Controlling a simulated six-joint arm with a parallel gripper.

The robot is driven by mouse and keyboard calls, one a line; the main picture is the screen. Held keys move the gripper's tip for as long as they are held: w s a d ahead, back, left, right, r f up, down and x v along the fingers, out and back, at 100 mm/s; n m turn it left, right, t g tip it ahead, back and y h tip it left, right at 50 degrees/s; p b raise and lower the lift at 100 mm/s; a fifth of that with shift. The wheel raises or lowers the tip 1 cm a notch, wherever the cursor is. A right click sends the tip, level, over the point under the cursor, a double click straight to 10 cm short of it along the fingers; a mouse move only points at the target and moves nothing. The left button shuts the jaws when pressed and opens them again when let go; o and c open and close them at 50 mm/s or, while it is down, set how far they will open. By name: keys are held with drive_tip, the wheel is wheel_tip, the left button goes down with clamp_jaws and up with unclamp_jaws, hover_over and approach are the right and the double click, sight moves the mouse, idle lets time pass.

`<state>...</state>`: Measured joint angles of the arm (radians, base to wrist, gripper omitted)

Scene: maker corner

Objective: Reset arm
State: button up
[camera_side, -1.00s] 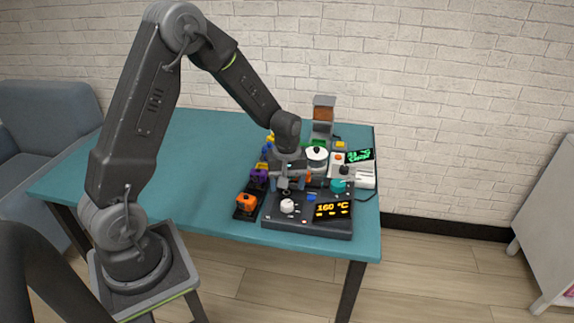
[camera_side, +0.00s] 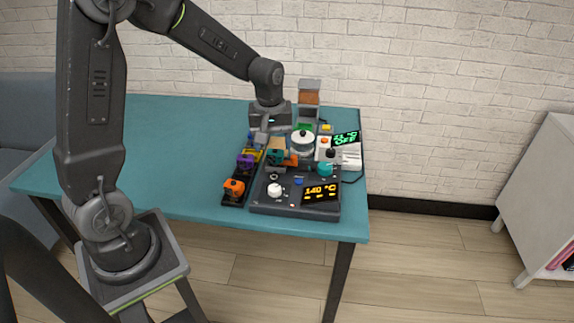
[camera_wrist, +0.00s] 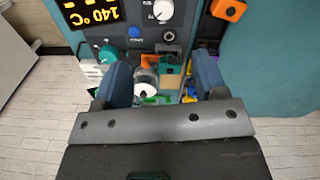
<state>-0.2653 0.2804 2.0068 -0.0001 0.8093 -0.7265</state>
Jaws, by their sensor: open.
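My gripper (camera_side: 270,134) is open in the side view, above the rear part of the work on the teal table (camera_side: 180,160). In the wrist view my gripper (camera_wrist: 162,82) has its two blue-grey fingers wide apart. A white-topped round jar (camera_wrist: 146,86) and a brown block (camera_wrist: 171,78) show between them, seemingly below; I see nothing gripped. The dark control console (camera_side: 265,205) lies in front of my gripper, with a white knob (camera_side: 275,190), a blue button (camera_side: 299,181), a teal knob (camera_side: 325,169) and a display (camera_side: 321,192) reading 140 °C.
A black rack with an orange piece (camera_side: 234,187) and a purple piece (camera_side: 245,161) lies left of the console. A tall grey-and-brown unit (camera_side: 309,98) and a green display (camera_side: 346,138) stand behind. The table's left half is clear. A brick wall stands behind.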

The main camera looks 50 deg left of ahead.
drive_tip(key=s+d+r+m+t, duration=0.2)
drive_tip(key=s+d+r+m, duration=0.3)
drive_tip(key=s, duration=0.4)
drive_tip(key=s+d+r+m+t, duration=0.3)
drive_tip(key=s+d+r+m, duration=0.2)
drive_tip(key=s+r, duration=0.3)
drive_tip(key=shift+s+d+r+m, duration=0.15)
drive_tip(key=shift+s+m, duration=0.35)
drive_tip(key=shift+m, duration=0.2)
